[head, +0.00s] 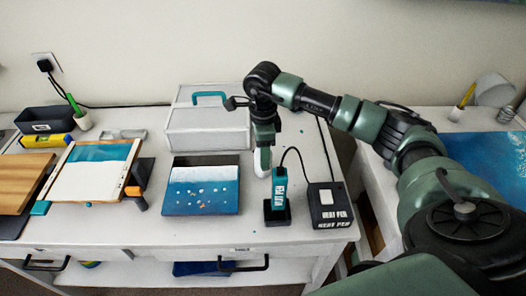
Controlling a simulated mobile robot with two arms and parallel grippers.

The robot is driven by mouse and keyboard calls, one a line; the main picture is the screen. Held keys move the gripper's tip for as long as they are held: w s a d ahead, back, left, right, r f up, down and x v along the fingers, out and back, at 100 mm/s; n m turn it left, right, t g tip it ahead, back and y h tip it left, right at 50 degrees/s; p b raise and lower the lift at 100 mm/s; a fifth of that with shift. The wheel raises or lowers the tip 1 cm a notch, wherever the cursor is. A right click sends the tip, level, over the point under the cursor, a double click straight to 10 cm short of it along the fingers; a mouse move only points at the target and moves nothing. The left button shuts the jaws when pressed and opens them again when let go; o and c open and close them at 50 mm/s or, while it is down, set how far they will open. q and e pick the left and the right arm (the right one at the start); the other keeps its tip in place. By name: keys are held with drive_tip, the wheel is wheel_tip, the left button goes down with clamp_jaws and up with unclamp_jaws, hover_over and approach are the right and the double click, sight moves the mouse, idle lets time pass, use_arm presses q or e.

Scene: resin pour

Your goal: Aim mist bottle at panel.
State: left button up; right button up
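The panel (203,190) lies flat on the white bench, with blue at the bottom, a pale band above and small light dots across it. My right gripper (263,140) hangs pointing down, right of the panel and beside the grey case. A small white rounded thing (262,162) shows at its lower end; I cannot tell whether it is a held bottle or part of the gripper. Whether the fingers are open or shut is too small to tell. No mist bottle is clearly recognisable. My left gripper is not in view.
A teal heat pen (279,188) stands in a black holder just right of the panel, wired to a black box (329,205). A grey case (207,128) stands behind the panel. A framed blue-and-white board (90,185) is at left. A blue sheet (487,163) covers the right table.

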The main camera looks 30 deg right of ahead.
drive_tip(key=shift+o, duration=0.8)
drive_tip(key=shift+r, duration=0.5)
wheel_tip(320, 180, up, 11)
drive_tip(key=b, duration=0.3)
drive_tip(key=shift+r, duration=0.15)
